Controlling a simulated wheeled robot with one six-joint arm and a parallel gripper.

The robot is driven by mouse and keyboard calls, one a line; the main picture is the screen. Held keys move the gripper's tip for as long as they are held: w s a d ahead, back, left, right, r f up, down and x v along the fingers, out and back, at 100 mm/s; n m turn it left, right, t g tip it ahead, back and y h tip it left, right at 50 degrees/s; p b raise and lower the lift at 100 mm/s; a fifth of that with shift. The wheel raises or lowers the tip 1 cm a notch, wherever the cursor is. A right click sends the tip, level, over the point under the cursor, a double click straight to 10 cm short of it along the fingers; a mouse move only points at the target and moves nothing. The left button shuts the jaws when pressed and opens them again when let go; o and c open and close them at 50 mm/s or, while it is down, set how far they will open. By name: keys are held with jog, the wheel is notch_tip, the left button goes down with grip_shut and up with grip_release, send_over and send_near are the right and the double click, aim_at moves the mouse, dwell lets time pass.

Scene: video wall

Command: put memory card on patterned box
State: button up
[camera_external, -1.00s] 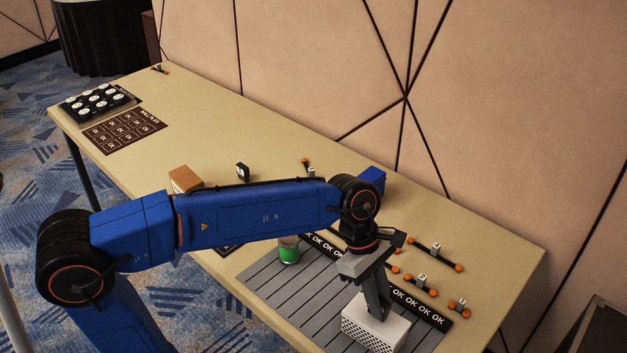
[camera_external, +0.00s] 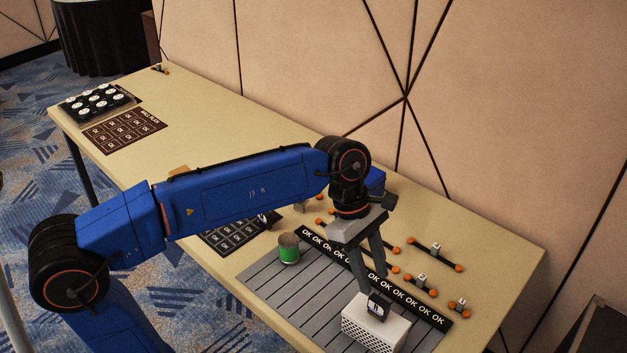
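A small dark memory card (camera_external: 377,307) with a pale label stands upright on top of the white patterned box (camera_external: 366,328). The box has a perforated side and sits on the grey slatted mat (camera_external: 300,298) near the table's front edge. My gripper (camera_external: 372,282) is just above and behind the card. Its two fingers are spread apart with nothing between them, so it is open and empty. The card appears clear of the fingertips, though the small gap is hard to judge.
A green can (camera_external: 288,248) stands at the mat's back left corner. A black strip marked OK (camera_external: 400,296) borders the mat. Several orange-ended bars (camera_external: 437,254) lie to the right.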

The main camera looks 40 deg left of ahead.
jog(key=shift+v, duration=2.05)
jog(key=s+a+f+m+t+y, duration=0.2)
jog(key=s+a+f+m, duration=0.6)
jog(key=f, duration=0.4)
jog(key=s+a+f+m+t+y, duration=0.2)
jog(key=s+a+f+m, duration=0.7)
jog(key=a, duration=0.4)
notch_tip(320, 180, down, 3)
jog(key=shift+r+m+t, duration=0.1)
jog(key=shift+m+t, duration=0.3)
jog(key=shift+m, duration=0.1)
